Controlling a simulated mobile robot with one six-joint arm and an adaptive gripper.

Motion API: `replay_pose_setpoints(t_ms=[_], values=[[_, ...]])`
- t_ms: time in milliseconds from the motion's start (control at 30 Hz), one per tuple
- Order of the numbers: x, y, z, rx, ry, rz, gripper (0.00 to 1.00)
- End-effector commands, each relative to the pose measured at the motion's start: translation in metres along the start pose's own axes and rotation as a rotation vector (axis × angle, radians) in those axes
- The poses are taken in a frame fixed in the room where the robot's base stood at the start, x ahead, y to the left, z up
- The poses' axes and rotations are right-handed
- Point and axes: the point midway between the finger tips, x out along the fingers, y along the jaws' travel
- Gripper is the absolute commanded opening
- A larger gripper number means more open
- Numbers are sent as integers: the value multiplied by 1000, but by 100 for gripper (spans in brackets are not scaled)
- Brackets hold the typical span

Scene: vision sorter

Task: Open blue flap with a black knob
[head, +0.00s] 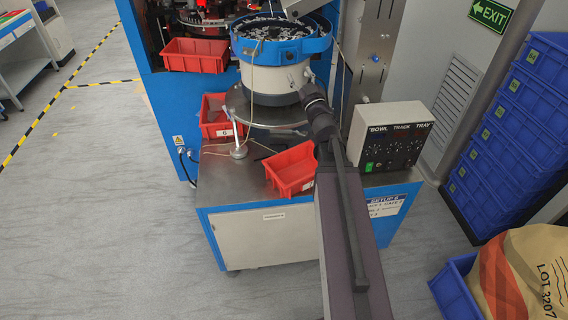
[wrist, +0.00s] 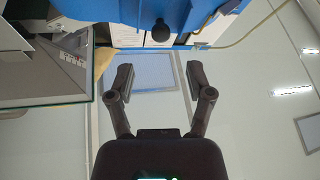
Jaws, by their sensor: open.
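A blue panel (wrist: 118,10), which appears to be the flap, runs along the top of the wrist view. A round black knob (wrist: 161,30) hangs in front of its edge, near the middle. My gripper (wrist: 159,76) is open and empty, its two dark fingers spread wide. The knob lies beyond the fingertips, roughly centred between them and apart from both. In the head view my dark arm reaches up to the blue feeder machine; I cannot make out the fingers, the flap or its knob there.
A blue-rimmed bowl feeder (head: 283,50) stands on the metal bench. A red bin (head: 292,169) sits at the bench front and a control box (head: 390,135) at right. Blue crates (head: 515,130) are stacked at far right. The grey floor (head: 110,210) at left is clear.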

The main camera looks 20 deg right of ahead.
Motion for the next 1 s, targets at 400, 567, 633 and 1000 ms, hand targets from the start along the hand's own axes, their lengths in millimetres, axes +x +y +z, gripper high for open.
replay_pose_setpoints(t_ms=[400, 567, 633, 1000], values=[[-49, -1, 1, 0, 0, 1, 67], [-50, -2, 9, 6, -33, 25, 67], [-50, -3, 15, 12, -56, 43, 67], [-52, -11, 51, 38, -210, 133, 67]])
